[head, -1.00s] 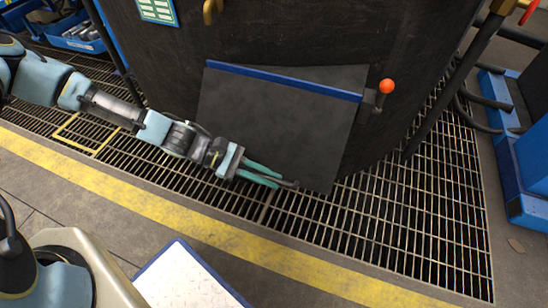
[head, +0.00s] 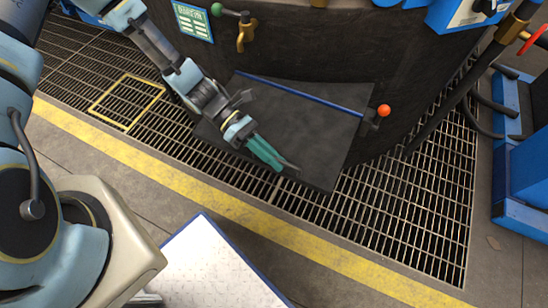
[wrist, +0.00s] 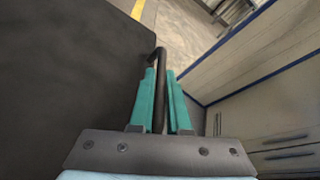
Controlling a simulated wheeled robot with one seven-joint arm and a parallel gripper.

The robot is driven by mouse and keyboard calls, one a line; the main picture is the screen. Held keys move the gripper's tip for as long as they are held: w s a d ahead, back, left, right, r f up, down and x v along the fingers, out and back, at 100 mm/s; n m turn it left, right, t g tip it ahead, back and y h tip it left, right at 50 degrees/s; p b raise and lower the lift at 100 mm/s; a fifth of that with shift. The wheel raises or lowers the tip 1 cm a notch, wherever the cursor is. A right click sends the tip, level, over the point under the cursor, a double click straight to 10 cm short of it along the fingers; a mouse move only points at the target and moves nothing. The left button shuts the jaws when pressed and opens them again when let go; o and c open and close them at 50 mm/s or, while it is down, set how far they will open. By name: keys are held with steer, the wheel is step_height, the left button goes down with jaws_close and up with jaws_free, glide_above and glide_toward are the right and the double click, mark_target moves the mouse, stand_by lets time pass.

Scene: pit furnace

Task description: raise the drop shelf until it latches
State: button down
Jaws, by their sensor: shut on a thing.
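The drop shelf (head: 315,125) is a dark flat panel, hinged along a blue strip (head: 300,93) on the dark furnace wall. It sticks out from the wall, tilted or near level; I cannot tell its exact angle. My gripper (head: 282,163) is at its outer edge, with teal fingers. In the wrist view, the fingers (wrist: 165,95) are shut on a dark bar handle (wrist: 157,58) beside the shelf's dark face (wrist: 65,70). An orange ball knob (head: 384,110) on a dark bracket stands at the right end of the hinge. Whether a latch is engaged does not show.
Grating (head: 410,215) and a yellow floor stripe (head: 240,209) lie below the shelf. A white, blue-edged top (head: 215,265) stands near me. Blue equipment (head: 525,180) is at the right. A valve with a green knob (head: 230,14) is on the wall above.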

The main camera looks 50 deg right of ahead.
steer(key=shift+w+d+r+p, duration=0.15)
steer(key=shift+r+p, duration=0.35)
steer(key=shift+r, duration=0.6)
steer(key=c, duration=1.2)
jaws_free()
steer(key=shift+o, duration=0.2)
steer(key=b+v, duration=0.1)
steer(key=v, duration=0.8)
steer(key=shift+w, duration=0.3)
steer(key=shift+w+r, duration=0.2)
steer(key=shift+w, duration=0.3)
